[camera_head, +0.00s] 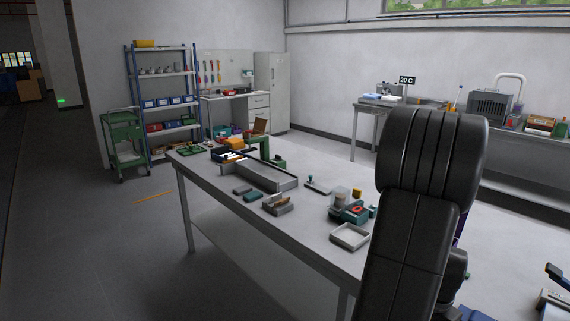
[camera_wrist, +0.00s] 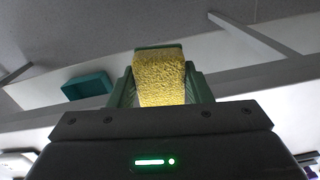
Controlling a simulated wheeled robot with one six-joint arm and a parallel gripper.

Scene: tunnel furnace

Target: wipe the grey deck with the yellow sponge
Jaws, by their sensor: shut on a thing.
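The yellow sponge (camera_wrist: 160,80) is between the green fingers of my gripper (camera_wrist: 160,68) in the wrist view. The gripper is shut on it. The sponge appears held clear of the surfaces behind it, though its far end is hidden. My gripper does not show in the head view, where my dark arm fills the right side. A long grey bed with raised sides (camera_head: 268,176) lies on the table beside a green arch; it may be the grey deck, but I cannot tell for sure.
The table (camera_head: 222,187) also carries a white tray (camera_head: 350,237), a small grey box (camera_head: 278,204), and a green arch (camera_head: 265,146). Open floor lies left of the table.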

